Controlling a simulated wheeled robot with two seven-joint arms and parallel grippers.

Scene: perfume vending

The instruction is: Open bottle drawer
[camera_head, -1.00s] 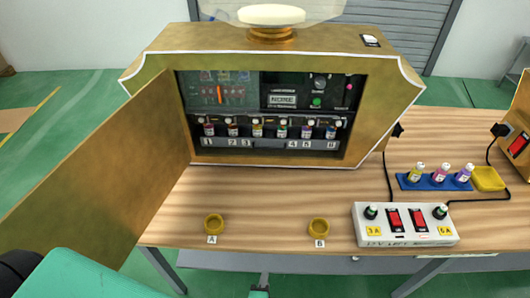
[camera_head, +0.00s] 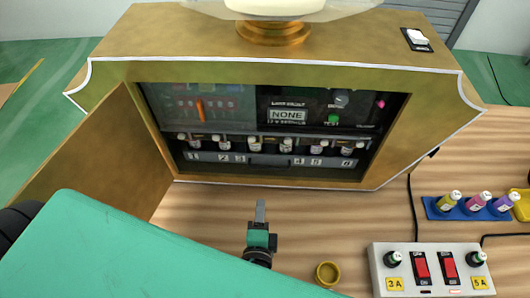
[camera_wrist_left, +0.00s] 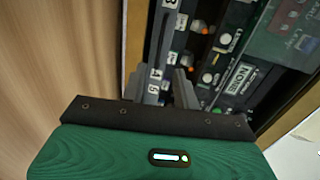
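The bottle drawer (camera_head: 262,160) is a dark grey strip with number labels and a middle handle, low inside the gold machine (camera_head: 240,72). It looks shut. Several small bottles (camera_head: 316,147) stand in a row just above its front. My left gripper (camera_head: 260,210) is in front of the machine, over the table and below the drawer in the picture, apart from it. In the left wrist view its two fingers (camera_wrist_left: 160,88) are spread with nothing held, pointing at the drawer front (camera_wrist_left: 155,72). My right gripper is not in view.
The machine's gold door (camera_head: 95,150) stands open at the left. A white switch box (camera_head: 432,262), a blue rack (camera_head: 460,210) with several bottles and a yellow cup (camera_head: 327,273) are on the wooden table (camera_head: 385,215). Bare table lies between gripper and machine.

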